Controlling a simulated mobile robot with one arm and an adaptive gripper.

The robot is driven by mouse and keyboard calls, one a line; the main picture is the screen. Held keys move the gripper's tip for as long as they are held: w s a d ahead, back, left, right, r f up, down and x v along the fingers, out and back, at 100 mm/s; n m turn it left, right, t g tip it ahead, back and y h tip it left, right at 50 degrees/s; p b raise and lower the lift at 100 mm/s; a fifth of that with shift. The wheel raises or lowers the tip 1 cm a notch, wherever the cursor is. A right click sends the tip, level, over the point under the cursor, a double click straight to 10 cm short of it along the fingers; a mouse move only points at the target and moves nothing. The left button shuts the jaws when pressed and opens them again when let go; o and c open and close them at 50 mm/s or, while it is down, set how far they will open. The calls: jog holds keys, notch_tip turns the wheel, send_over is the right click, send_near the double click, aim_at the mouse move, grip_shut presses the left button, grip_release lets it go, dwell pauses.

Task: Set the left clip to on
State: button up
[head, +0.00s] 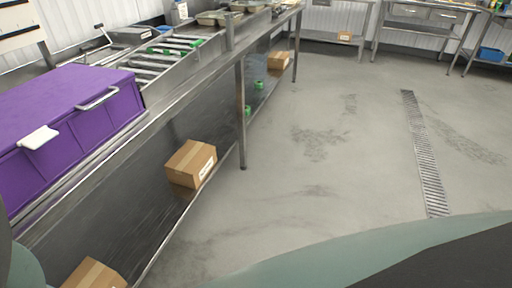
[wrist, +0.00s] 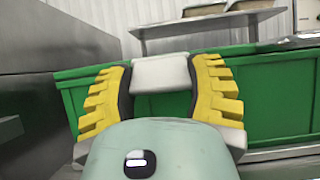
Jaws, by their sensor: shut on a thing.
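In the wrist view a green box (wrist: 270,95) with a lid shows its front side to me. A white clip (wrist: 160,72) sits at its upper edge, toward the box's left end in the picture. My gripper (wrist: 163,78) has its two yellow ribbed fingers on either side of this clip and is shut on it. Part of the box front is hidden behind the fingers and my gripper's body. No second clip shows on the green box. The head view does not show my gripper or the green box.
In the head view a purple box (head: 75,108) with a white clip (head: 38,138) stands on a steel bench. Cardboard boxes (head: 190,163) lie on its lower shelf. The floor (head: 300,170) to the right is clear. In the wrist view, steel panels (wrist: 65,40) stand left.

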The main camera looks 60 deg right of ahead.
jog(key=shift+w+f+t+b, duration=0.15)
jog(key=shift+f+t+b, duration=0.2)
jog(key=shift+b, duration=0.7)
jog(key=shift+r+t, duration=0.2)
jog(key=shift+t, duration=0.05)
jog(key=o, duration=1.3)
jog(key=shift+c, duration=0.2)
jog(key=v, duration=1.2)
